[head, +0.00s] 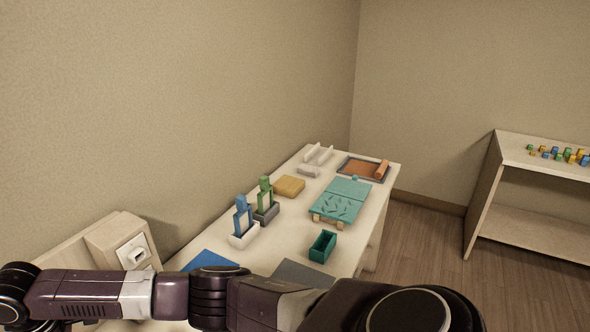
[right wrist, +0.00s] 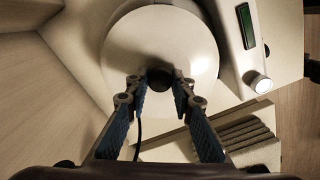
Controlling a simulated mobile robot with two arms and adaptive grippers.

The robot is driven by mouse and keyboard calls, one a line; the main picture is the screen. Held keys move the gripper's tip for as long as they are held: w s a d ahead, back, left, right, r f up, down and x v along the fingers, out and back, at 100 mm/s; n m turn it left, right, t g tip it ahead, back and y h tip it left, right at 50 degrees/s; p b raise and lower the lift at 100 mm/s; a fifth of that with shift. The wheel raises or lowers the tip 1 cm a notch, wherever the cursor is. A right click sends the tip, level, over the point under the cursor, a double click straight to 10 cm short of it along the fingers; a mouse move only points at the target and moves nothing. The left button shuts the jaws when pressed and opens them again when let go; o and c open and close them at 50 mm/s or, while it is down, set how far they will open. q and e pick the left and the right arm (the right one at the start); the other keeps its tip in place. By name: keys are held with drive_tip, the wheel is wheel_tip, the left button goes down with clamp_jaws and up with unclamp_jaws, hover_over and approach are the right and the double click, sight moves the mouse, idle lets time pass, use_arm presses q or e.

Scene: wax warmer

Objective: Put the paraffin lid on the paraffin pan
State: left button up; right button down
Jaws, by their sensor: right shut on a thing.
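The paraffin lid (right wrist: 125,42) is a pale round disc with a dark knob (right wrist: 159,79) at its middle, in the right wrist view. My right gripper (right wrist: 157,83) has its blue-padded fingers on both sides of the knob and is shut on it. The paraffin pan is not visible; the lid may cover it. I cannot tell whether the lid rests on something or hangs above it. My left gripper is not in view; arm links of mine cross the bottom of the head view.
A white housing with a green display (right wrist: 246,26) and a dial (right wrist: 261,84) is right of the lid. A ribbed grey piece (right wrist: 243,138) lies below it. The long table (head: 284,244) holds a teal board (head: 341,203), a green box (head: 322,246) and holders. A shelf (head: 525,152) stands right.

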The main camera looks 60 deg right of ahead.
drive_tip(key=shift+f, duration=0.15)
drive_tip(key=c, duration=1.6)
unclamp_jaws()
drive_tip(key=shift+r, duration=4.05)
drive_tip(key=shift+r, duration=0.1)
wheel_tip(320, 180, up, 12)
drive_tip(key=shift+f, duration=0.2)
